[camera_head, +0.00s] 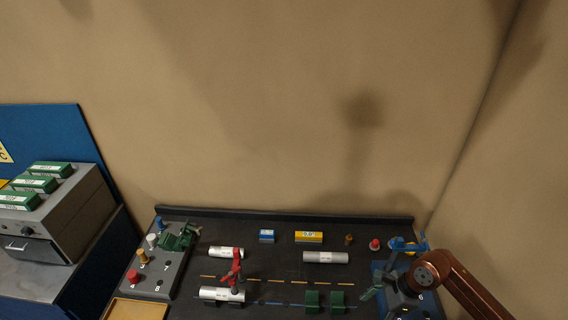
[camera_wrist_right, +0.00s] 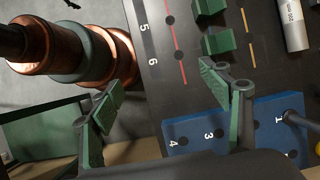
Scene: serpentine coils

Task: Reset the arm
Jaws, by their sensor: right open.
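The copper arm (camera_head: 440,272) of my right side comes in at the lower right of the head view. Its hand is low over the blue plate (camera_head: 385,272) at the board's right end. In the right wrist view my right gripper (camera_wrist_right: 165,112) is open, with its green-padded fingers wide apart. The right finger overlaps the edge of the blue plate (camera_wrist_right: 180,133), which has numbered holes.
A dark board (camera_head: 270,265) carries white cylinders (camera_head: 325,257), a red clamp-like piece (camera_head: 236,268) and green blocks (camera_head: 312,300). A grey plate (camera_head: 160,283) with coloured pegs and a green piece (camera_head: 178,238) is at left. Grey box (camera_head: 72,220) stands further left.

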